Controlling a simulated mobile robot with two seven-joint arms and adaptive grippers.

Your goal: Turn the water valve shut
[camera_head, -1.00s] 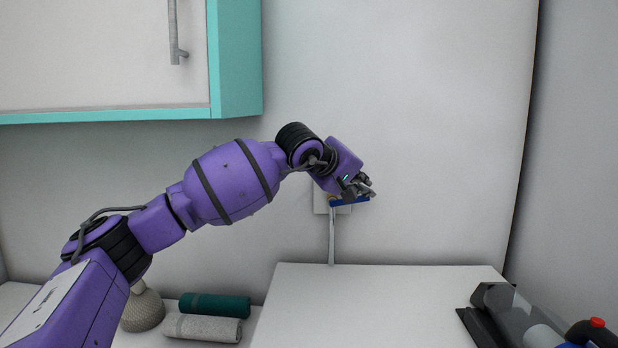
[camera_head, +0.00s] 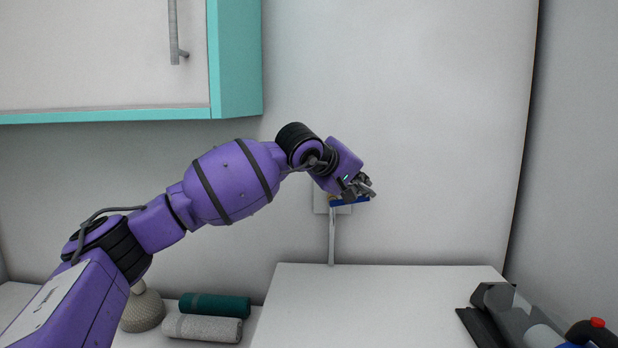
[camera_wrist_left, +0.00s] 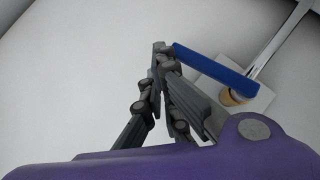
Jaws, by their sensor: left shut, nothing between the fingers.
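The water valve's blue lever (camera_head: 350,202) lies nearly level in front of a pale wall plate (camera_head: 319,202), with a white pipe (camera_head: 332,240) running down below. In the left wrist view the blue lever (camera_wrist_left: 215,72) runs from beside the fingertips to a brass-coloured valve body (camera_wrist_left: 232,97). My left gripper (camera_head: 369,186) is shut and empty, just above the lever's right end. In the left wrist view its fingertips (camera_wrist_left: 161,50) are close beside the lever's free end; I cannot tell if they touch. My right gripper is not in view.
A white worktop or cabinet top (camera_head: 385,300) stands under the valve, clear in the middle. A grey and black device with a red knob (camera_head: 597,323) is at the right. A teal roll (camera_head: 215,305), a grey roll (camera_head: 203,328) and a beige vase (camera_head: 143,311) stand lower left. A wall cabinet (camera_head: 236,60) hangs upper left.

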